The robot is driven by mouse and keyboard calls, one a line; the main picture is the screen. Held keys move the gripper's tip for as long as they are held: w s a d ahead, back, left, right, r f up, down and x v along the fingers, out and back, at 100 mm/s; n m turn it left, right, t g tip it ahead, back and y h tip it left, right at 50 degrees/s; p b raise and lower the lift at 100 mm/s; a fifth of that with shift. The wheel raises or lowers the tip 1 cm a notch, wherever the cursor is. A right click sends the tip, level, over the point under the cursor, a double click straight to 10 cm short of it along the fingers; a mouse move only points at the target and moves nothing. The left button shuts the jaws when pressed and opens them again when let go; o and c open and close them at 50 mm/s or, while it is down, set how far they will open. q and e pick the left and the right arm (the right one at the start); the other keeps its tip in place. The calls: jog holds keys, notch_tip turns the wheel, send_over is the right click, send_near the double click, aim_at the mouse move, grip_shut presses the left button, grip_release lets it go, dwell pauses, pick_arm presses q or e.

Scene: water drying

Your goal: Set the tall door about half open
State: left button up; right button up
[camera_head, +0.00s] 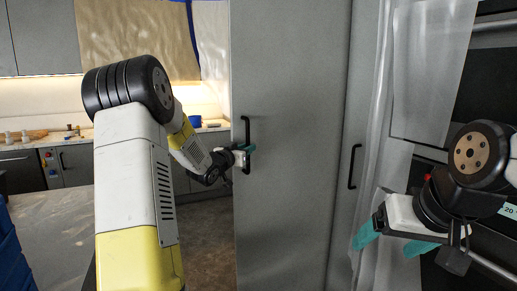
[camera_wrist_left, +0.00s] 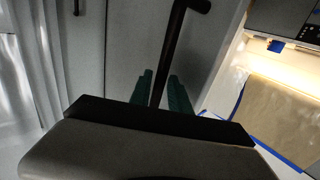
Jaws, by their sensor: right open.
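The tall door (camera_head: 295,130) is a plain grey full-height panel in the middle of the head view. How far it stands open is hard to tell. Its black bar handle (camera_head: 247,125) is near its left edge. My left gripper (camera_head: 246,149) is at the handle's middle. In the left wrist view the dark handle bar (camera_wrist_left: 173,45) runs between the two teal fingers of this gripper (camera_wrist_left: 160,92), which are close in on it. My right gripper (camera_head: 395,240) is open and empty at the right, with its teal fingers spread apart.
A narrower grey panel with a black handle (camera_head: 354,167) stands right of the door. Translucent plastic sheeting (camera_head: 422,70) hangs further right, near my right arm. A lit counter (camera_head: 70,138) is at the back left. Floor shows left of the door.

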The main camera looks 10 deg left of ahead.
pick_arm(q)
jog(key=shift+w+d, duration=0.2)
jog(key=shift+w, duration=0.4)
grip_shut()
dwell(1.1)
